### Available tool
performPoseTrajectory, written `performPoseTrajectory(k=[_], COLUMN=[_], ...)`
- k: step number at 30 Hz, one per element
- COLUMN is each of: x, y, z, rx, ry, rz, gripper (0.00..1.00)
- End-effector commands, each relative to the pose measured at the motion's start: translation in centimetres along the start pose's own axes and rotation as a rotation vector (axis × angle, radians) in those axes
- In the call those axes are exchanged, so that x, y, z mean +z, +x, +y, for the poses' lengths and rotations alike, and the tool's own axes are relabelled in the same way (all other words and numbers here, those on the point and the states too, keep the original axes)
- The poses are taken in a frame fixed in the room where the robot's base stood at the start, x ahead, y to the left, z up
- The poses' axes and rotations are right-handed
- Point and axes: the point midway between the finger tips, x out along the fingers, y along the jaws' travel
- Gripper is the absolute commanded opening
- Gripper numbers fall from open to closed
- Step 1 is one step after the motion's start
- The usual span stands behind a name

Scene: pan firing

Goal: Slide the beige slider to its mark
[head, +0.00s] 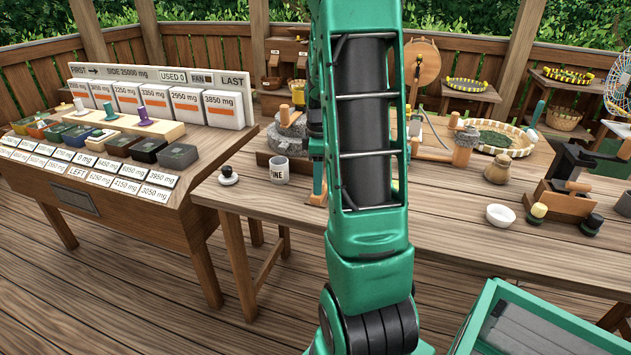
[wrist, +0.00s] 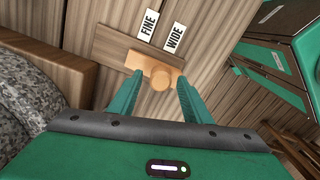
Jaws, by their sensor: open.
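The beige slider (wrist: 161,76) shows in the wrist view as a round knob with a short beige block beside it, on a darker wooden strip (wrist: 112,47). Two white labels, FINE (wrist: 148,24) and WIDE (wrist: 175,38), lie just beyond the strip. My gripper (wrist: 160,80) is open, with one green finger on each side of the knob. I cannot tell whether either finger touches it. In the head view my green arm covers the middle of the table, and I cannot make out the slider there.
A round grey stone (wrist: 28,105) stands close on the left in the wrist view.

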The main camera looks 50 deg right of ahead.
Motion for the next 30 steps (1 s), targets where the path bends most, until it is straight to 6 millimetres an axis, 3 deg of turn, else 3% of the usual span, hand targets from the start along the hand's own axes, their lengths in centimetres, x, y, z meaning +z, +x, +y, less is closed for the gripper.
performPoseTrajectory(k=[10, 16, 21, 30], x=[0.0, 0.0, 0.1, 1.3], y=[0.4, 0.4, 0.4, 0.4], z=[0.0, 0.0, 0.4, 4.8], rx=[0.000, 0.000, 0.000, 0.002], ry=[0.000, 0.000, 0.001, 0.001], rz=[0.000, 0.000, 0.000, 0.001], gripper=[0.44, 0.00, 0.00, 0.00])
